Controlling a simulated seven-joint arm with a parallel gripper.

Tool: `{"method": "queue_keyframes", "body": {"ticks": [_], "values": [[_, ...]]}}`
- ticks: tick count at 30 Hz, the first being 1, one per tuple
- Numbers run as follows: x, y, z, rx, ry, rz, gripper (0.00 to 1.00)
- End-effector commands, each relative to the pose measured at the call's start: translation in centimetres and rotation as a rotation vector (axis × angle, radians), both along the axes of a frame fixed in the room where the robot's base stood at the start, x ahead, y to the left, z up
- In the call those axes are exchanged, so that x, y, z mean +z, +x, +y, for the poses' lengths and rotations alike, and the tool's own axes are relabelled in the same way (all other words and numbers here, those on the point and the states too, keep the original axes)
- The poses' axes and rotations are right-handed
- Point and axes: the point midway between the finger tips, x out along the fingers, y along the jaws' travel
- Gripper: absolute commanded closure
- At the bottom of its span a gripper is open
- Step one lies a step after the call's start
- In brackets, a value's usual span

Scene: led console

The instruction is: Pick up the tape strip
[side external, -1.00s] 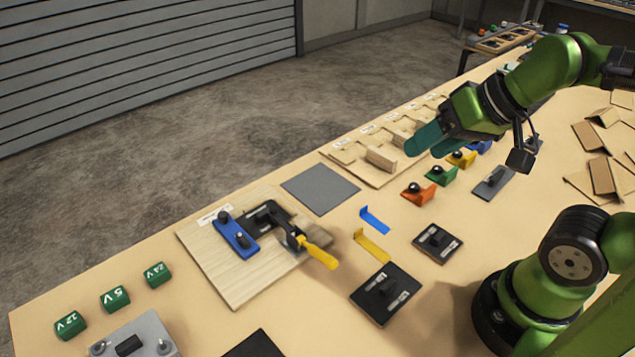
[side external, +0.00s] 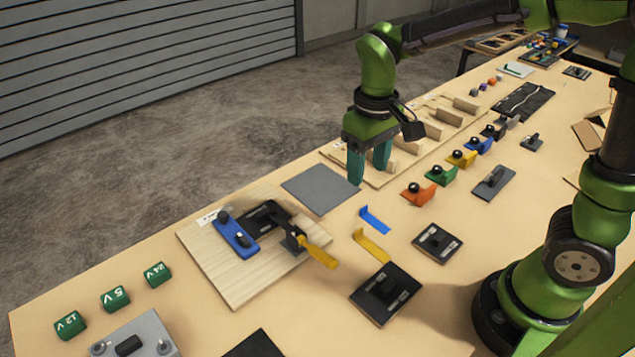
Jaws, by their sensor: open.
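Two small strips with bent ends lie on the table: a blue strip (side external: 374,220) and a yellow strip (side external: 371,246) just in front of it. I cannot tell which one is the tape strip. My gripper (side external: 368,175) points down with its teal fingers apart and nothing between them. It is above the table, up and behind the blue strip, near the right edge of the grey mat (side external: 318,189). Neither strip is touched.
A wooden board (side external: 215,267) with a blue block and a yellow-handled clamp lies left of the strips. Orange (side external: 418,194) and green (side external: 441,176) knobbed holders stand to the right. Black plates (side external: 385,293) lie in front. Wooden blocks line the back.

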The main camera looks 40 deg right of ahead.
Motion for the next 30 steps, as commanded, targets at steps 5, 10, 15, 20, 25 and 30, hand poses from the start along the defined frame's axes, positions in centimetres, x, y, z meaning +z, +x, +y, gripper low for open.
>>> {"method": "queue_keyframes", "body": {"ticks": [5,10,15,20,25,30], "values": [[-3.4,-0.3,-0.1,0.002,-0.001,0.013,0.44],[-7.2,-0.3,0.0,0.001,0.0,0.013,0.44],[-10.1,-0.3,0.0,0.001,0.0,0.01,0.44],[-11.3,-0.3,0.0,-0.001,0.002,0.008,0.44],[-13.1,-0.2,-0.1,0.0,0.0,0.011,0.44],[-15.6,0.0,-0.1,0.0,0.001,0.01,0.44]]}}
